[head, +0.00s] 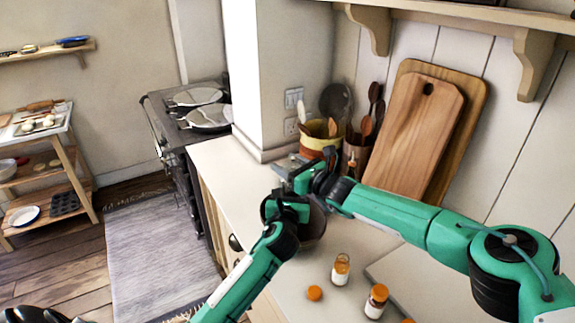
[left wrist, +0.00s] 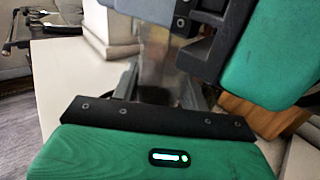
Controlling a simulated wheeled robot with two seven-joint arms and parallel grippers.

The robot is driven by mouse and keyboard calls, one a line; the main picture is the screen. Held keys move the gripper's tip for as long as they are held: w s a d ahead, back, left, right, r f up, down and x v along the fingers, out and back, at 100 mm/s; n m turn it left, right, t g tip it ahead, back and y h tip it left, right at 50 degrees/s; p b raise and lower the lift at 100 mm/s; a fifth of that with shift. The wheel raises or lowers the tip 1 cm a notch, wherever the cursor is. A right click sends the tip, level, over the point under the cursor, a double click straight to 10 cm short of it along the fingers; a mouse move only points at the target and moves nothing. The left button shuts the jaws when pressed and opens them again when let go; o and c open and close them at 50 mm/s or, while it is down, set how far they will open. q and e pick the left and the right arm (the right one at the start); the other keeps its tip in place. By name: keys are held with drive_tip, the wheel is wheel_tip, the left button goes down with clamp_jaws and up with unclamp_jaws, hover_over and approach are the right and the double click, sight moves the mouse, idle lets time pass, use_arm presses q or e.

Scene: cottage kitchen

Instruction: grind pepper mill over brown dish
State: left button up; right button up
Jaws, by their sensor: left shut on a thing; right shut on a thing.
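The pepper mill shows in the left wrist view as a grey, partly see-through upright body (left wrist: 157,68); in the head view the grippers hide most of it. My left gripper (head: 287,197) is shut on its lower part. My right gripper (head: 292,168) is shut on it higher up, and its dark and green parts show at the upper right of the left wrist view (left wrist: 205,35). The brown dish (head: 313,228) is on the counter, partly hidden behind my left gripper and below my right wrist. I cannot tell whether the mill is exactly above it.
Spice jars (head: 341,270) and (head: 376,301) and an orange lid (head: 314,293) stand on the counter (head: 222,165) nearer me. Cutting boards (head: 412,130) lean on the wall beside utensil crocks (head: 318,140). A stove (head: 190,125) stands beyond the counter.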

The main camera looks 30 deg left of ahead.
drive_tip(key=shift+w+m+t+h, duration=0.1)
drive_tip(key=shift+m+t+h, duration=0.5)
drive_tip(key=shift+t, duration=0.6)
drive_tip(key=o, duration=1)
drive_tip(key=shift+d, duration=0.15)
